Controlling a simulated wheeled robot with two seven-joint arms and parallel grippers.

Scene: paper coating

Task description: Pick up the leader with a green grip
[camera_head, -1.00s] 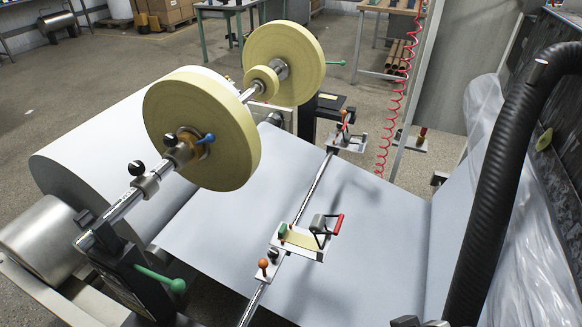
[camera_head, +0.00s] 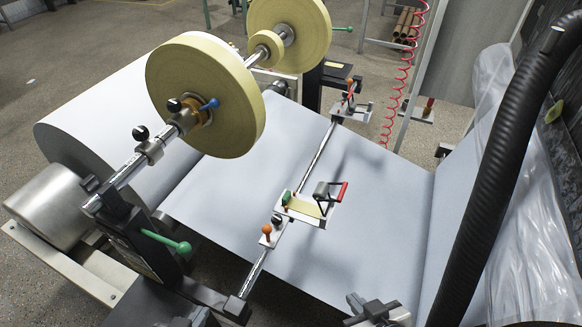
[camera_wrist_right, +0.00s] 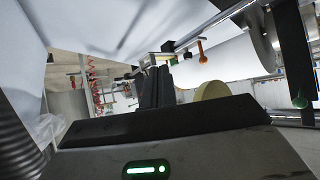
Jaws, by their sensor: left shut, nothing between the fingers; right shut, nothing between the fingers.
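The leader with a green grip (camera_head: 286,199) appears to be the small plate on the steel rod, at the middle of the head view. Its green knob stands upright at the plate's left end, beside a yellowish strip and a roller with a red handle. In the right wrist view the plate is partly hidden behind my fingers. My right gripper (camera_head: 357,302) is shut and empty over the paper, below and right of the leader. Its closed fingers show in the wrist view (camera_wrist_right: 156,86).
Orange-knobbed clamps (camera_head: 267,235) sit on the rod near the leader. A green lever (camera_head: 181,247) sticks out of the stand at left. Yellow tape rolls (camera_head: 240,110) hang on a shaft above the paper (camera_head: 380,200). A black hose (camera_head: 490,190) runs along the right.

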